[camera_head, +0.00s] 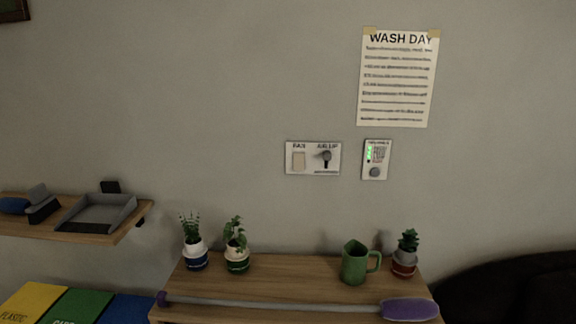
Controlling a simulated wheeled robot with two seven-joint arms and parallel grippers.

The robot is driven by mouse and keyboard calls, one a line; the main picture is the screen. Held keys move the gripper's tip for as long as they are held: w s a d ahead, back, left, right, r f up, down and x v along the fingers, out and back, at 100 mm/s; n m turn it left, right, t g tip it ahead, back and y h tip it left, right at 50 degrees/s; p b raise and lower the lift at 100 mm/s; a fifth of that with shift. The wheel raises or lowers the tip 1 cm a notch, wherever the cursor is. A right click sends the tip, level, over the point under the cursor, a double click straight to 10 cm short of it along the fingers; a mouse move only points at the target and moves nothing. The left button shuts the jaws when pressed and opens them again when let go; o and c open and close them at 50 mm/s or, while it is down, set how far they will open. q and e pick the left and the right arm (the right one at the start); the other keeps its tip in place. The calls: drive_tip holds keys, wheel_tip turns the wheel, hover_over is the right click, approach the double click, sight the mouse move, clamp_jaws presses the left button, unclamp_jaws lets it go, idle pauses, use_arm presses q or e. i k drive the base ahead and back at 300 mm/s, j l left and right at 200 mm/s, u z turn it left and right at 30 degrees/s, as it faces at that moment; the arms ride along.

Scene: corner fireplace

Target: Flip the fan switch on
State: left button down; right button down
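A wide switch plate (313,158) is fixed on the grey wall in the middle of the view. Its left half bears a label that seems to read FAN above a pale rocker switch (299,160). Its right half has a dark toggle or knob (326,157) under a blurred label. I cannot tell from here which way the rocker is tilted. Neither of my grippers shows in this view.
A small panel (376,160) with a green light hangs right of the plate, below a WASH DAY notice (397,80). Below, a wooden table (290,272) holds potted plants, a green mug (355,263) and a purple-ended rod (408,309). A shelf (128,229) juts out at left.

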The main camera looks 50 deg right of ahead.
sight(298, 158)
drive_tip(key=i+l, duration=0.15)
drive_tip(key=l, duration=0.25)
drive_tip(key=i+l, duration=0.1)
drive_tip(key=l, duration=0.3)
drive_tip(key=i+l, duration=0.15)
drive_tip(key=l, duration=0.2)
